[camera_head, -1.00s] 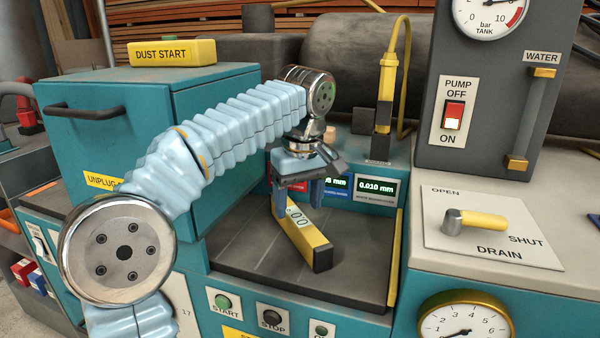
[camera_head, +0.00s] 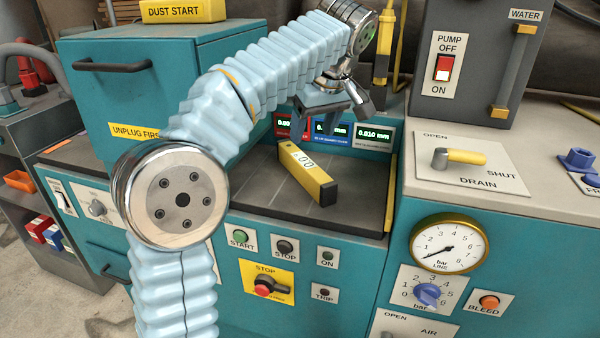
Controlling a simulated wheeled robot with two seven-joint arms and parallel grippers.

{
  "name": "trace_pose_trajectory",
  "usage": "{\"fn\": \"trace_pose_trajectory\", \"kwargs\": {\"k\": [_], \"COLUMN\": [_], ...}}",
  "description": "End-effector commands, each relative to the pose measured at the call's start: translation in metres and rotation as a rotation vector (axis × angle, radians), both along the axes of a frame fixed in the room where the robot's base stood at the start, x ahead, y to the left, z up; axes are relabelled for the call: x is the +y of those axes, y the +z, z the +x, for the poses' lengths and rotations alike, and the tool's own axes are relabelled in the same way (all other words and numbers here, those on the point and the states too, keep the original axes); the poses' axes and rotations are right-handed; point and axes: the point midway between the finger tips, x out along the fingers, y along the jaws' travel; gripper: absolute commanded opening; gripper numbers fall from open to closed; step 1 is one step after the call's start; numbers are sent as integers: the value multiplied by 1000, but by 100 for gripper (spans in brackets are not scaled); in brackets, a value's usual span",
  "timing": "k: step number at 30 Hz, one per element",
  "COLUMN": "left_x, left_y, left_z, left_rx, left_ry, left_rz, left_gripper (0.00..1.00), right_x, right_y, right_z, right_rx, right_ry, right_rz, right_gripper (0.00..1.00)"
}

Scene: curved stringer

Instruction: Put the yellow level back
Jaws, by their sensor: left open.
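The yellow level (camera_head: 314,182) lies on the dark tiled plate (camera_head: 262,184) of the teal bench, set at a slant. Its light display faces up and its dark end cap points to the front right. My left gripper (camera_head: 335,120) is above and behind the level, in front of the small readouts. Its jaws are apart, and it is clear of the level. My right gripper is out of the picture.
Several green-lit readouts (camera_head: 374,136) stand behind the plate. A teal cabinet (camera_head: 110,95) is at the left, with a yellow DUST START block on top. The DRAIN lever (camera_head: 462,157) is at the right. Buttons line the front panel below the plate.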

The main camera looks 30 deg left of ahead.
Motion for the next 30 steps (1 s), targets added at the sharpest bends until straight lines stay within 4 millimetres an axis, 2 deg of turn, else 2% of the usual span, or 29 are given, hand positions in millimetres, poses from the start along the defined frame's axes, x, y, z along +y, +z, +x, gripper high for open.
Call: {"fn": "trace_pose_trajectory", "kwargs": {"k": [1, 6, 13, 21, 30], "left_x": [5, 15, 22, 34, 36], "left_y": [-12, -43, -61, -99, -103], "left_z": [2, 8, 13, 21, 23], "left_rx": [5, 3, 3, 3, 0], "left_ry": [2, 3, 2, 1, 0], "left_rz": [1, -1, -2, -2, -2], "left_gripper": [66, 66, 66, 66, 64], "right_x": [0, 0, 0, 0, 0], "right_y": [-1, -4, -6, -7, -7], "right_z": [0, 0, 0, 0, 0], "right_rx": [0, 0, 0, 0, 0], "right_ry": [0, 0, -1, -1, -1], "right_rz": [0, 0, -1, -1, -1], "right_gripper": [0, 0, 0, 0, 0]}}
